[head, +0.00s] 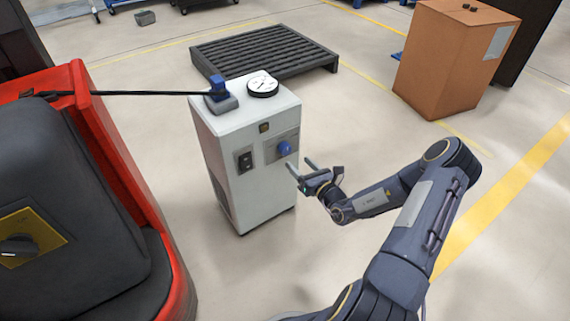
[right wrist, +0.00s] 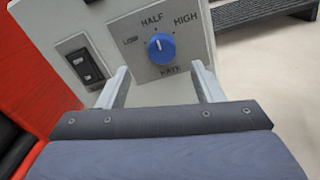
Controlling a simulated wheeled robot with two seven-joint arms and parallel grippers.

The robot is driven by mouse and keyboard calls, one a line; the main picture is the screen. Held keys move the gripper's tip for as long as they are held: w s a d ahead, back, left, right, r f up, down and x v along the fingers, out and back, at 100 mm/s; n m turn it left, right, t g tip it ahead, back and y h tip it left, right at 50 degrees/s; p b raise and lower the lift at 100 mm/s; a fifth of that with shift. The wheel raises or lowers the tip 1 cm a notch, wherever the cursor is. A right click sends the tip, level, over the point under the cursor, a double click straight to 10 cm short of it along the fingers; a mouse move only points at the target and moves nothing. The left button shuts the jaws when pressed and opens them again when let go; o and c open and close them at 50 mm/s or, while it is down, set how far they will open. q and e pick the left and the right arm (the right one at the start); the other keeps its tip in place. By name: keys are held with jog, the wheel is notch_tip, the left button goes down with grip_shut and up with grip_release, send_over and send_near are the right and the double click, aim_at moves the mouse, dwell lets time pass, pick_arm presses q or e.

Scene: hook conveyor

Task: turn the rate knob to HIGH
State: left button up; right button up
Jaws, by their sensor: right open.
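The blue rate knob (right wrist: 161,47) sits on a grey panel (right wrist: 190,75) marked LOW, HALF, HIGH and RATE. Its white mark points up, roughly at HALF. In the head view the knob (head: 284,148) is on the front of a white cabinet (head: 225,190). My right gripper (head: 300,164) is open and empty, in front of the knob and to its right in the head view. In the right wrist view its two fingers (right wrist: 160,67) stand on either side below the knob, with a gap to it. My left gripper is not in view.
A black rocker switch (head: 245,162) is left of the panel. A dark pallet (head: 265,50) lies behind.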

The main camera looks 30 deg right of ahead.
aim_at(287, 151)
jog(key=w+b, duration=0.1)
jog(key=w, duration=0.2)
jog(key=w+b, duration=0.1)
jog(key=w, duration=0.2)
jog(key=shift+w+a+f, duration=0.2)
jog(key=shift+w, duration=0.2)
jog(key=shift+w+r+b, duration=0.1)
jog(key=shift+w+b, duration=0.25)
jog(key=shift+w, duration=0.1)
jog(key=c, duration=1)
jog(key=shift+o, duration=0.2)
